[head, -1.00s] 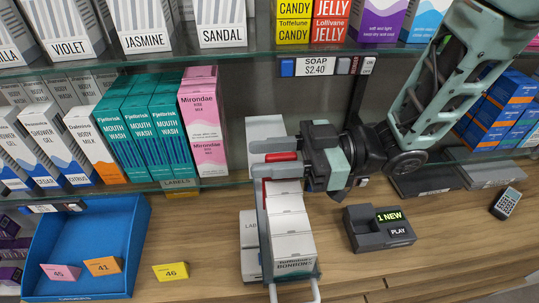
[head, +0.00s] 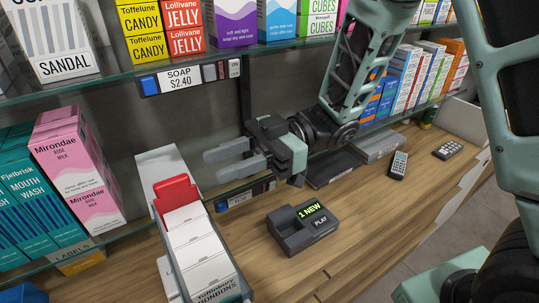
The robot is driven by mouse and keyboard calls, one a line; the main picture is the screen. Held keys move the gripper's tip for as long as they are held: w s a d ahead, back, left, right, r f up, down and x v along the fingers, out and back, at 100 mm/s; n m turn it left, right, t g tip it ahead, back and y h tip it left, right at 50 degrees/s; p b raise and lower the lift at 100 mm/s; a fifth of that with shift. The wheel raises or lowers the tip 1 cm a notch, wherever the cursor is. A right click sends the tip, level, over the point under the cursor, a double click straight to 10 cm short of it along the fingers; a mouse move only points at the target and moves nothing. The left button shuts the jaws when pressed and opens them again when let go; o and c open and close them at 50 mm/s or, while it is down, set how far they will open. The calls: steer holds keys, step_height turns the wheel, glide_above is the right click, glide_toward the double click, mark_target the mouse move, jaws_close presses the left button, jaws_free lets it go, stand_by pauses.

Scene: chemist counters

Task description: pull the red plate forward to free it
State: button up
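The red plate (head: 175,190) stands in a narrow grey tray (head: 158,163), directly behind a row of white bonbon boxes (head: 199,249). Its top and upper face show; its lower part is hidden by the boxes and the tray. The tray section behind the plate looks empty. My gripper (head: 212,168) is to the right of the plate and apart from it, its two grey fingers pointing left with a gap between them. Nothing is held between the fingers.
A dark device (head: 302,227) reading "1 NEW" and "PLAY" sits on the wooden counter (head: 375,215) to the right. A glass shelf (head: 120,80) with boxes runs above. The counter front is mostly clear.

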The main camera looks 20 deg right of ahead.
steer(key=b+v, duration=0.1)
steer(key=v, duration=0.6)
steer(key=shift+b, duration=0.35)
steer(key=shift+d, duration=0.1)
